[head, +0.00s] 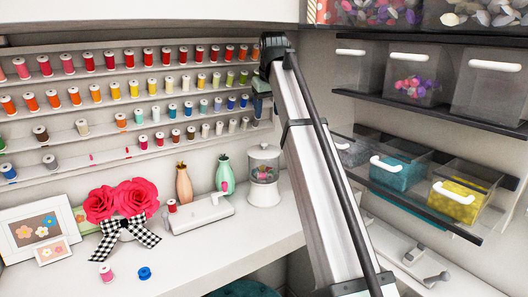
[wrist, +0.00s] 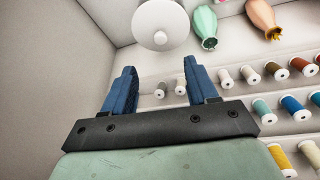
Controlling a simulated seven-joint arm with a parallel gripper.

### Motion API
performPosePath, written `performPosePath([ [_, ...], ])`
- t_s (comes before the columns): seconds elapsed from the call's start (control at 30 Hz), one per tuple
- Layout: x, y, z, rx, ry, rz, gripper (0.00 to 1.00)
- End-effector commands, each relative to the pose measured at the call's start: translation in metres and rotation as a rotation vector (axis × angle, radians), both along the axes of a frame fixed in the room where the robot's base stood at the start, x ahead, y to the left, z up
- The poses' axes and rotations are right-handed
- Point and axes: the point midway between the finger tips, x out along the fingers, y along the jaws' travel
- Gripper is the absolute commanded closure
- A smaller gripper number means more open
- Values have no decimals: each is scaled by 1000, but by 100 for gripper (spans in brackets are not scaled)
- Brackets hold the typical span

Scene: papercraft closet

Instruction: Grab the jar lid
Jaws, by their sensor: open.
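The jar (head: 263,190) is white with a clear middle and stands on the white counter near the back wall. Its white lid (head: 265,150) is on top of it. In the wrist view the lid (wrist: 158,20) shows at the top edge as a white disc with a small round knob, partly cut off by the frame. My gripper (head: 262,110) hangs above the jar in the head view, apart from it. In the wrist view my gripper (wrist: 162,67) has its two blue fingers spread with nothing between them. Its fingertips are small and partly unclear in the head view.
A green vase (head: 224,173) and an orange vase (head: 184,183) stand left of the jar, behind a white machine (head: 203,214). Shelves of thread spools (head: 133,88) line the back wall, close to my gripper. Bins (head: 396,172) are at the right. The front counter is mostly clear.

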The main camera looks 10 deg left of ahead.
Motion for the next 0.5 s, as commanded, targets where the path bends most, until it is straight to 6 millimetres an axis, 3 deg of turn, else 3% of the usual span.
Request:
performPosePath([
  [0.2,4,2,2,76,2,-176,42],
  [0.5,9,4,-12,89,9,-215,42],
])
